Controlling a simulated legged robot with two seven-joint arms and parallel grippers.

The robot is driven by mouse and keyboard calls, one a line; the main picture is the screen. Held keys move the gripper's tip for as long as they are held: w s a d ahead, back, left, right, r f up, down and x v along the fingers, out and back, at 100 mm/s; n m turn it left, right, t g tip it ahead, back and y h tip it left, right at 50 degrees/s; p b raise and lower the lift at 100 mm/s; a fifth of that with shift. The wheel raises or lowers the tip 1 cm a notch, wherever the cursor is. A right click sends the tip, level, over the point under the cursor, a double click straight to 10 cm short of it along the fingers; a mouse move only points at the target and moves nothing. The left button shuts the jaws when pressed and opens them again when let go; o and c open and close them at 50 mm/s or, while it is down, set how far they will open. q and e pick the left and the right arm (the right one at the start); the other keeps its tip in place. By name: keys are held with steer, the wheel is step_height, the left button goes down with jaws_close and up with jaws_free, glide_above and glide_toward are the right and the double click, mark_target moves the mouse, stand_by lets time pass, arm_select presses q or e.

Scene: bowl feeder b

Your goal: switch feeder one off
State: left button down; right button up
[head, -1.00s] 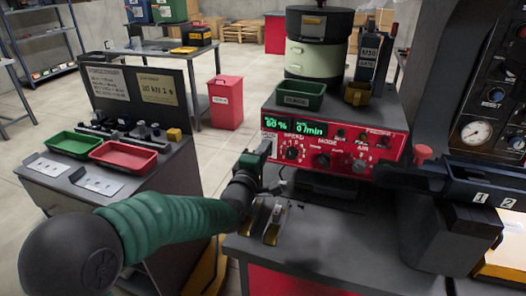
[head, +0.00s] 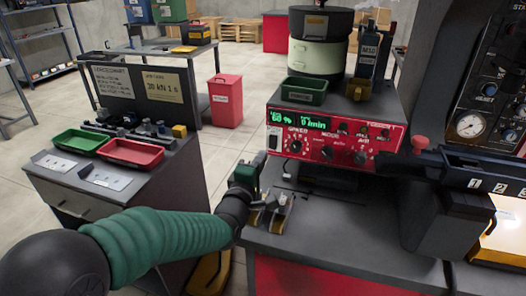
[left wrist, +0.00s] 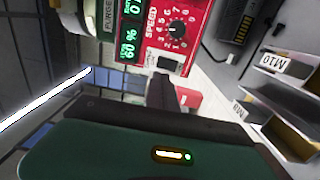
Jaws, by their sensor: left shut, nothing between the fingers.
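Feeder one's red control panel (head: 340,135) faces me in the head view, with a green-lit display (head: 297,119), a speed knob (head: 296,146) and further knobs to its right. At the panel's left end is a white plate with a dark rocker switch (head: 274,140). It also shows in the left wrist view (left wrist: 165,63), below the display reading 60 %; its rocker position is too small to tell. My left gripper (head: 262,178) is shut and empty, just below and left of the switch, apart from it as far as I can see. My right gripper is not in view.
The feeder bowl (head: 315,55) and a green bin (head: 304,90) stand on top of the feeder. A dark chute (head: 460,170) and red button (head: 420,142) are on the right. A side table holds a red tray (head: 130,152).

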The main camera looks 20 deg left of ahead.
arm_select(q)
steer(key=s, duration=0.6)
steer(key=shift+r+p, duration=0.2)
steer(key=shift+p, duration=0.2)
